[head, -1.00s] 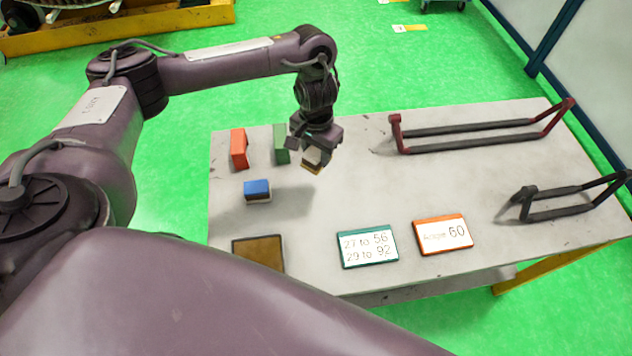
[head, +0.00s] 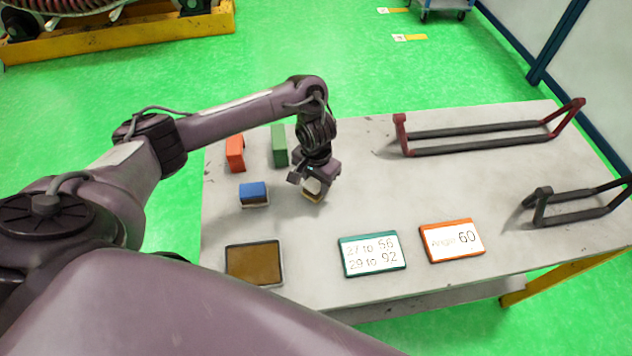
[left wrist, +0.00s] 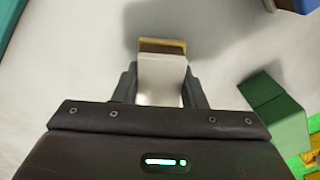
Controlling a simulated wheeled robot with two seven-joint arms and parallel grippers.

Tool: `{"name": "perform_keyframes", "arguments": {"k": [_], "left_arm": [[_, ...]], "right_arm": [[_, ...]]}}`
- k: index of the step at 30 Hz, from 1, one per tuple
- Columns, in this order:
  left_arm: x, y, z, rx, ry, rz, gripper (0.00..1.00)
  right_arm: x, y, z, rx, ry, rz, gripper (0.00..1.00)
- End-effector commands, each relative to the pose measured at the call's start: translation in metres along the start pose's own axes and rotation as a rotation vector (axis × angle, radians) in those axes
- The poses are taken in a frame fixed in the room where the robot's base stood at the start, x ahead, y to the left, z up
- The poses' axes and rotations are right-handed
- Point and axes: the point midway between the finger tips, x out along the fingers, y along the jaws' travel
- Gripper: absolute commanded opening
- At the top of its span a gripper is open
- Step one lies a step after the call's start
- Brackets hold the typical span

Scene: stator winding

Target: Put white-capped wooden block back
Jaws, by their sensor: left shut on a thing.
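The white-capped wooden block (left wrist: 162,75) is between the fingers of my left gripper (head: 314,186). Its white cap faces my gripper and its wooden part shows at the far end in the left wrist view. In the head view the block (head: 312,193) hangs beneath the gripper, close to the table top; I cannot tell whether it touches. The gripper is right of the blue-capped block (head: 254,193) and to the right of and nearer than the green block (head: 279,146). My right gripper is not in view.
A red block (head: 235,153) stands at the back left of the table (head: 370,205). A brown-filled tray (head: 254,264) lies at the front left. A teal-framed sign (head: 371,253) and an orange-framed sign (head: 452,240) lie at the front. Red-ended (head: 480,138) and black (head: 575,205) frames are at right.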

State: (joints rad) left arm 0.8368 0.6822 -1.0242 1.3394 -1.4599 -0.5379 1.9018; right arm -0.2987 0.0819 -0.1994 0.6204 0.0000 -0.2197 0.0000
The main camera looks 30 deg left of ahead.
Motion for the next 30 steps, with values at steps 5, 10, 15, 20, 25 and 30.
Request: {"name": "perform_keyframes", "arguments": {"k": [5, 10, 15, 20, 25, 30], "left_arm": [[0.003, 0.0, 0.0, -0.001, 0.0, 0.0, 0.4], [0.003, 0.0, 0.0, 0.0, 0.0, 0.0, 0.6], [0.003, 0.0, 0.0, 0.0, 0.0, 0.0, 0.6], [-0.003, 0.0, 0.0, 0.001, 0.002, 0.0, 0.6], [-0.034, -0.001, -0.002, 0.002, 0.004, -0.002, 0.6], [-0.072, -0.001, -0.002, 0.003, 0.006, -0.003, 0.6]], "right_arm": [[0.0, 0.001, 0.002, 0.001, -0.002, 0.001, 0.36], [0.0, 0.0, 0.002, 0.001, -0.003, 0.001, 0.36], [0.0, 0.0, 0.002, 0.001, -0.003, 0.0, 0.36], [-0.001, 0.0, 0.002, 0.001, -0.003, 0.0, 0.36], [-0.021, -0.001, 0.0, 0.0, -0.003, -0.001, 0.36], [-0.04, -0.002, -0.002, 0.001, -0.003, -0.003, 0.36]]}}
